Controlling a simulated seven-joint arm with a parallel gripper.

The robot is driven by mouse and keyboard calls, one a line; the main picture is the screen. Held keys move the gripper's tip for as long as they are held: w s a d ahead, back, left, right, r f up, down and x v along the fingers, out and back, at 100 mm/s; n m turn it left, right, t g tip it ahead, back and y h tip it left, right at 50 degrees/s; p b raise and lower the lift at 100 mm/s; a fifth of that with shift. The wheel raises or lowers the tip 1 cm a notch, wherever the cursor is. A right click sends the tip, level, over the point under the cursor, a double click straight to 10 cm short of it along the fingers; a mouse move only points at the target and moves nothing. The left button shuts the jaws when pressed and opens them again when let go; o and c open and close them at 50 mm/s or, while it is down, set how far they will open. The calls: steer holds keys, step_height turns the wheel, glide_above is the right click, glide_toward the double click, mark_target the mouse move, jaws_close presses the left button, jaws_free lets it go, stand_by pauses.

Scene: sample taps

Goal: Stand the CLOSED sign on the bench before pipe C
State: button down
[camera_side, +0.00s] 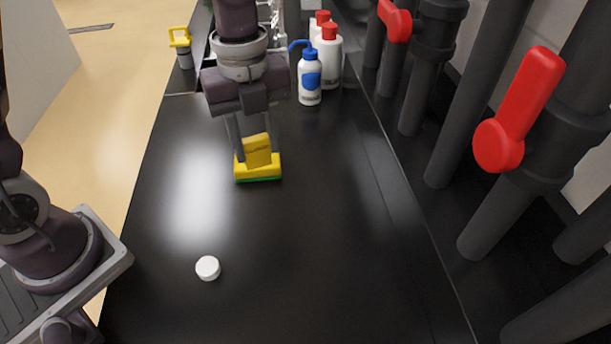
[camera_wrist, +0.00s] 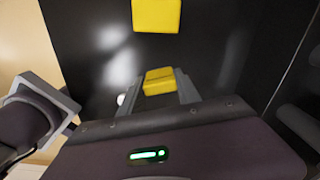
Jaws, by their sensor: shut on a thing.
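My gripper (camera_side: 254,138) is shut on a yellow block-like piece (camera_side: 257,151), which I take to be the sign; no lettering shows on it. In the wrist view this piece (camera_wrist: 158,82) sits between the two fingers. A yellow sponge with a green underside (camera_side: 258,168) lies on the black bench (camera_side: 300,250). In the side view the sponge overlaps the lower part of the held piece; in the wrist view the sponge (camera_wrist: 156,14) appears apart from it. I cannot tell whether the held piece touches the bench. No letter marks pipe C among the dark pipes (camera_side: 480,90).
A white round cap (camera_side: 208,268) lies on the near bench. A blue-topped bottle (camera_side: 310,80) and red-capped bottles (camera_side: 329,55) stand at the back. Red tap handles (camera_side: 518,110) stick out from the pipes at right. A yellow-topped item (camera_side: 181,45) stands back left. The bench's near middle is clear.

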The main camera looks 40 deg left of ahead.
steer(key=w+d+m, duration=0.3)
steer(key=w+d, duration=0.2)
steer(key=w, duration=0.6)
steer(key=f, duration=1)
steer(key=shift+w+a+f, duration=0.2)
steer(key=shift+w+f, duration=0.1)
steer(key=shift+f, duration=0.1)
steer(key=c, duration=0.9)
jaws_free()
steer(key=shift+o, duration=0.2)
